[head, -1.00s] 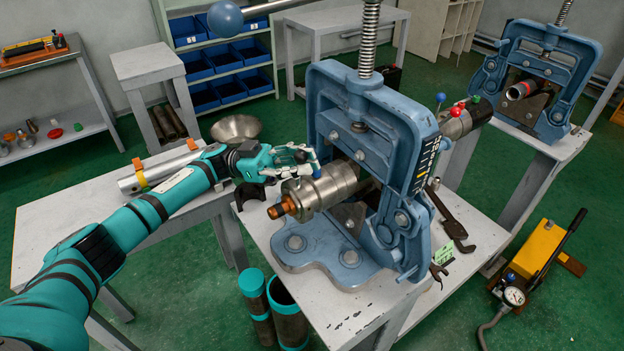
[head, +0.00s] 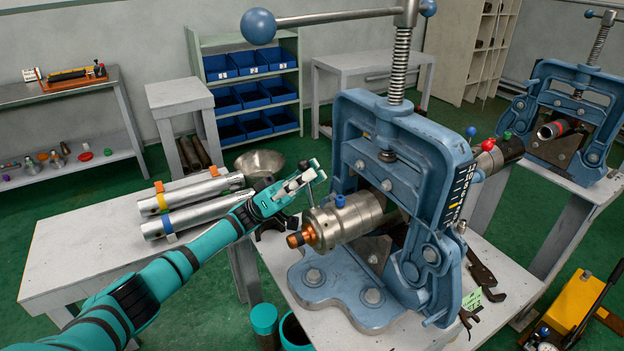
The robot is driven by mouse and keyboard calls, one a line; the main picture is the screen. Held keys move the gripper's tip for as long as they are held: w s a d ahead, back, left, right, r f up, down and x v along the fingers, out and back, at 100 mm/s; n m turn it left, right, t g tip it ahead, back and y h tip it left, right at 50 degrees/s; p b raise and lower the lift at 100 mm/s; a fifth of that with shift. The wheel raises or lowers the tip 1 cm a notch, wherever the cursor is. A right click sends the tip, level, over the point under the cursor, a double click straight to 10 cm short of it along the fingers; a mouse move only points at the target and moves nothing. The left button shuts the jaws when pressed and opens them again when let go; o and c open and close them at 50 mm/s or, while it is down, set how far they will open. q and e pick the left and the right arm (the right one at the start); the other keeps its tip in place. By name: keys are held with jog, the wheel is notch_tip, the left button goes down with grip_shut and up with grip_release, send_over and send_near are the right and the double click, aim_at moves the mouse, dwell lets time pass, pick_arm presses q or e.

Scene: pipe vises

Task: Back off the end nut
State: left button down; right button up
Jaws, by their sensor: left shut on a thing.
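A steel cylinder (head: 352,217) lies in the large blue pipe vise (head: 415,140). Its near left end carries a stepped collar, which looks like the end nut (head: 322,229), and a copper-coloured tip (head: 295,240). A small blue knob (head: 340,201) sits on top of the cylinder. A thin dark bar with a ball end (head: 310,195) stands up at the collar. My left gripper (head: 306,177) is above the collar, shut on this bar near its ball end. Where the bar meets the collar is hard to make out. My right gripper is not in view.
Two steel tubes (head: 197,214) lie on the side table at left. A metal bowl (head: 259,164) is behind my left gripper. Wrenches (head: 483,270) lie right of the vise. A second blue vise (head: 568,110) and a yellow pump (head: 583,302) stand at right.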

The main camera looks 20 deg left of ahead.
pick_arm(q)
jog(key=shift+a+r, duration=0.1)
jog(key=c, duration=1.5)
grip_release()
jog(key=shift+s+a, duration=0.1)
jog(key=shift+s, duration=0.05)
jog(key=shift+c, duration=0.2)
jog(key=shift+o, duration=0.8)
jog(key=shift+s+a, duration=0.1)
jog(key=shift+s, duration=0.05)
jog(key=shift+f, duration=0.2)
jog(key=w+v, duration=0.1)
jog(key=v, duration=1)
jog(key=shift+s+a+f, duration=0.25)
jog(key=shift+s, duration=0.2)
